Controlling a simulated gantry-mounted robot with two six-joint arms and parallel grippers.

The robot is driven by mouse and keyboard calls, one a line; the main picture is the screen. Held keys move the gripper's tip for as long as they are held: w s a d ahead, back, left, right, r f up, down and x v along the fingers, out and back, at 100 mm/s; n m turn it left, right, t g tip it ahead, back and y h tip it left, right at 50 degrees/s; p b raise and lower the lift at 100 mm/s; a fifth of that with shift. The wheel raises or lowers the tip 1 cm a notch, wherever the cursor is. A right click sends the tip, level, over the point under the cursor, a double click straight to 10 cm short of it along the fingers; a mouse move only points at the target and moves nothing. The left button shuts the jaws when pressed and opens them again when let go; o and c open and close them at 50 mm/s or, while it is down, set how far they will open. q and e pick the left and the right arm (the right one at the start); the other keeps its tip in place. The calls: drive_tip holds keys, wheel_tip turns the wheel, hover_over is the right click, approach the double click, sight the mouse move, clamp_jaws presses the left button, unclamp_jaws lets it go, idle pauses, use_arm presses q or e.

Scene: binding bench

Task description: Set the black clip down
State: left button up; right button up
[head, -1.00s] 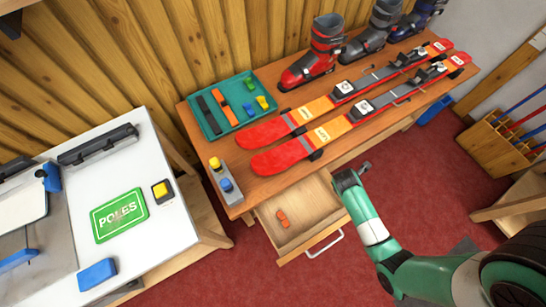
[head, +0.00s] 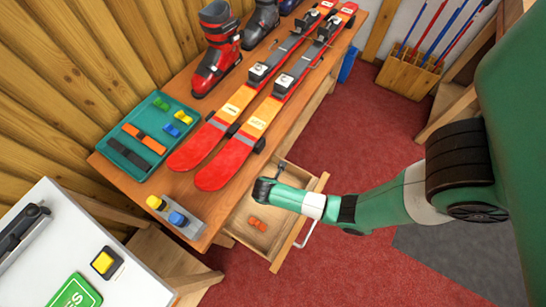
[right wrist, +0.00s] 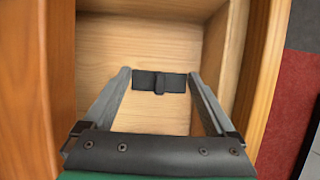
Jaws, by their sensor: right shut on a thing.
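The black clip (right wrist: 160,82) is a short dark strap with a raised middle, held across between the two fingertips of my right gripper (right wrist: 159,79). Beneath it, the right wrist view shows the pale wooden floor of the open drawer; whether the clip touches it I cannot tell. In the head view my right gripper (head: 270,187) is over the back part of the drawer (head: 240,222), and the clip cannot be made out clearly there. My left gripper is not in view.
A teal tray (head: 104,143) holds black and orange straps and small coloured pieces. Red skis (head: 226,162) and boots (head: 214,68) are on the bench. A grey block (head: 186,229) with yellow and blue knobs sits at the bench corner. The drawer walls stand around my gripper.

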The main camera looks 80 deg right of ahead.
drive_tip(key=shift+w+a+f, duration=0.2)
drive_tip(key=shift+a+f, duration=0.05)
drive_tip(key=shift+f, duration=0.25)
drive_tip(key=shift+w+a+f, duration=0.2)
drive_tip(key=shift+f, duration=0.25)
drive_tip(key=shift+w+a+f, duration=0.15)
drive_tip(key=shift+w+a, duration=0.05)
drive_tip(key=shift+w, duration=0.05)
drive_tip(key=shift+f+b, duration=0.25)
drive_tip(key=shift+b, duration=0.2)
drive_tip(key=f, duration=0.1)
drive_tip(key=f+b, duration=0.2)
drive_tip(key=shift+w+a, duration=0.25)
drive_tip(key=shift+a, duration=0.05)
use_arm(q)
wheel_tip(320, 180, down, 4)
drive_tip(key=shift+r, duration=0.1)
use_arm(e)
drive_tip(key=shift+f, duration=0.2)
drive_tip(key=shift+f, duration=0.15)
drive_tip(key=o, duration=1)
